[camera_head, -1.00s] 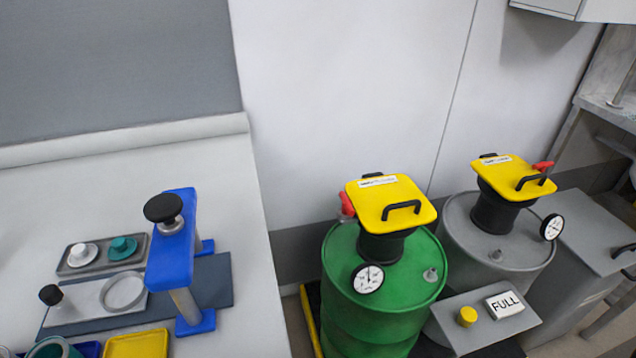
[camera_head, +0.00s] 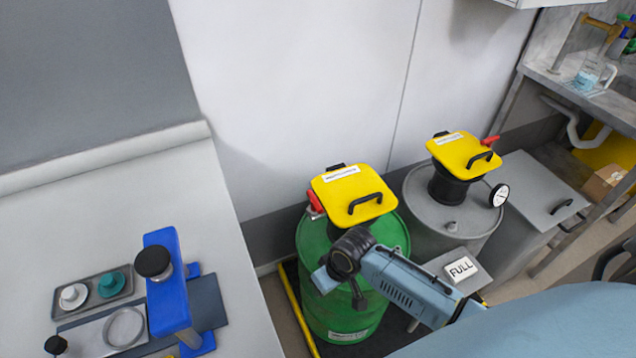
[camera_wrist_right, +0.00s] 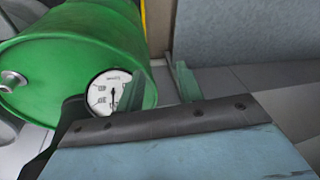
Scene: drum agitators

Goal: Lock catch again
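The green drum (camera_head: 345,315) has a yellow lid (camera_head: 350,190) with a black handle; a red catch (camera_head: 315,200) shows at the lid's left edge. The grey drum (camera_head: 430,210) behind it has a similar yellow lid (camera_head: 463,152), with a red catch (camera_head: 491,140) sticking out at its right. My right arm reaches across the front of the green drum, below its lid. In the wrist view my right gripper (camera_wrist_right: 160,86) has its two fingers apart and empty, beside the green drum's dial gauge (camera_wrist_right: 108,92). Neither catch shows there. My left gripper is out of view.
A FULL sign (camera_head: 461,268) stands in front of the grey drum. A worktop on the left carries a blue press (camera_head: 166,290) and a tray (camera_head: 92,292) with small parts. A grey cabinet (camera_head: 540,190) stands right of the drums.

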